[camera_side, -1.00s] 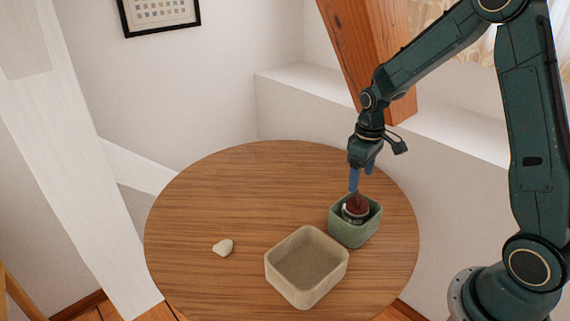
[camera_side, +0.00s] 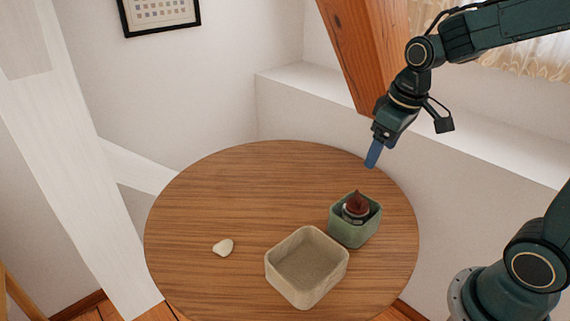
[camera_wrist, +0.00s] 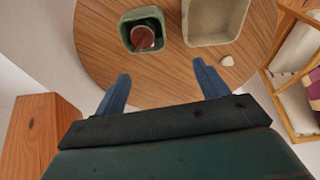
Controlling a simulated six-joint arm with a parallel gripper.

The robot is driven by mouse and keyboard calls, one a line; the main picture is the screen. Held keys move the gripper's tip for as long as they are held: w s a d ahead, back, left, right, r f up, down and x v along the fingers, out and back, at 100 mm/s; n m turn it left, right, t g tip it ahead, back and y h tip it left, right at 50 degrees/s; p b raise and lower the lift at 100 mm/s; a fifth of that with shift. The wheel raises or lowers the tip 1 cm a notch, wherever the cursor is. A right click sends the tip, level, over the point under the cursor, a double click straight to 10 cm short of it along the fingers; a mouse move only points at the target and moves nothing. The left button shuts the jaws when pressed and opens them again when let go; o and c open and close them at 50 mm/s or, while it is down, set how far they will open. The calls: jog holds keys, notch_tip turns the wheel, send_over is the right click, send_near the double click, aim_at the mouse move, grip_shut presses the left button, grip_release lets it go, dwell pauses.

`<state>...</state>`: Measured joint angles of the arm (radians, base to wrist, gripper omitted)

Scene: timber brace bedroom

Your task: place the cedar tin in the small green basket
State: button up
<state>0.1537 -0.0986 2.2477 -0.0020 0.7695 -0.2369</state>
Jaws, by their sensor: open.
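The cedar tin (camera_side: 356,208), dark with a reddish-brown top, sits inside the small green basket (camera_side: 345,235) on the right part of the round table. In the wrist view the tin (camera_wrist: 143,38) also shows within the walls of the green basket (camera_wrist: 125,24). My gripper (camera_side: 372,155) is up and behind the basket, apart from it, near the table's far right edge. In the wrist view its two blue fingers (camera_wrist: 160,84) are spread wide with nothing between them.
A larger beige basket (camera_side: 285,283), empty, stands just left and in front of the green one; it shows in the wrist view (camera_wrist: 215,40). A pale stone (camera_side: 223,247) lies to its left. The wooden table (camera_side: 220,190) is clear at the back. An orange timber brace (camera_side: 360,50) stands behind my gripper.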

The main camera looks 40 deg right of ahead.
jog(key=s+a+r+t, duration=0.1)
jog(key=s+a+r, duration=0.1)
jog(key=s, duration=0.4)
jog(key=s+a+r+m+t, duration=0.1)
jog(key=s+a+r+t, duration=0.1)
jog(key=s, duration=0.5)
jog(key=shift+s+a+r, duration=0.15)
jog(key=shift+a+r, duration=0.25)
jog(key=shift+r, duration=0.5)
